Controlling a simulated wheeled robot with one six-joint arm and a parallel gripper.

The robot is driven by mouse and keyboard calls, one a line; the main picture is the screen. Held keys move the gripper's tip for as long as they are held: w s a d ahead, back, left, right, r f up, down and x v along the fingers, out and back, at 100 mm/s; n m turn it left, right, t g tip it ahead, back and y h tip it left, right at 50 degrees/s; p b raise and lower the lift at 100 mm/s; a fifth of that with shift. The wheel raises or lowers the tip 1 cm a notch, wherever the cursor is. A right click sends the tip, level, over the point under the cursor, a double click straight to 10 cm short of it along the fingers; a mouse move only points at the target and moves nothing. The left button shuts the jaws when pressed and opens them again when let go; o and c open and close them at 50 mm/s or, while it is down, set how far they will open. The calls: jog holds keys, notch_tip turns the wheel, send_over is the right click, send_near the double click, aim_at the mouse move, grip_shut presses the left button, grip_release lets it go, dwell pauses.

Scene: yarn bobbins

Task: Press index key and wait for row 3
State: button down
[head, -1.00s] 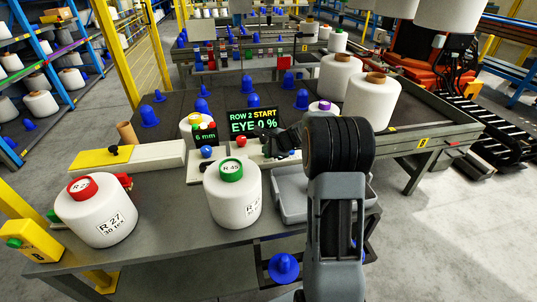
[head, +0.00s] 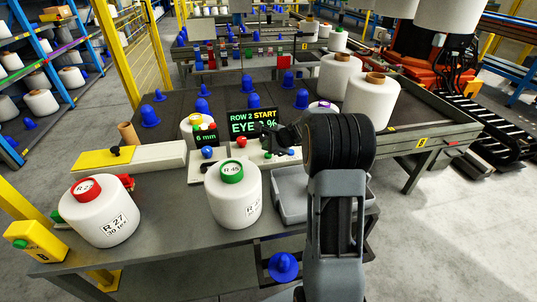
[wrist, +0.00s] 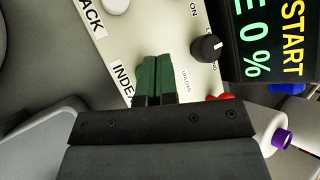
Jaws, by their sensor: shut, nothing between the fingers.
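My gripper (head: 268,137) reaches over the pale control panel (head: 212,171) in the head view. In the wrist view its green-tipped fingers (wrist: 154,75) are shut together with nothing between them. The fingertips cover the panel (wrist: 150,25) beside the printed INDEX label (wrist: 123,83). The index key itself is hidden, and I cannot tell whether the fingers touch it. The display (head: 252,121) reads "ROW 2 START" and what looks like "EYE 0 %", partly covered by the gripper. It also shows in the wrist view (wrist: 272,45).
A black knob (wrist: 207,48) sits right of the fingers. A bobbin with a green cap (head: 234,196) stands in front of the panel; one with a red cap (head: 99,212) is at left. A grey tray (head: 290,211) lies beside my arm.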

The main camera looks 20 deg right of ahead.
jog(key=shift+r+p, duration=1.85)
jog(key=shift+r, duration=0.55)
dwell(1.8)
jog(key=s+a+r+n+g+p, duration=0.1)
jog(key=s+a+r+n, duration=0.2)
jog(key=s, duration=0.1)
jog(key=s+a+r+n+g+p, duration=0.1)
jog(key=s+a+r+n+p, duration=0.1)
jog(key=s+a+r+n, duration=0.1)
jog(key=s+a+r+n+g+p, duration=0.1)
jog(key=s+a+r+n+p, duration=0.1)
jog(key=s+a+r+n, duration=0.2)
jog(key=shift+s+a+r+h, duration=0.1)
jog(key=shift+s+r+h, duration=0.15)
jog(key=shift+s, duration=0.3)
jog(key=shift+s+a+r+h, duration=0.15)
jog(key=shift+s+r, duration=0.1)
jog(key=shift+s, duration=0.25)
jog(key=s+r+n+h+p, duration=0.2)
jog(key=s+n, duration=0.3)
jog(key=s, duration=0.3)
jog(key=s+a+r+n+g+h+p, duration=0.1)
jog(key=s+n+p, duration=0.1)
jog(key=s+n, duration=0.4)
jog(key=shift+s+a+r+h, duration=0.25)
jog(key=shift+s+r+h, duration=0.15)
jog(key=shift+s, duration=0.85)
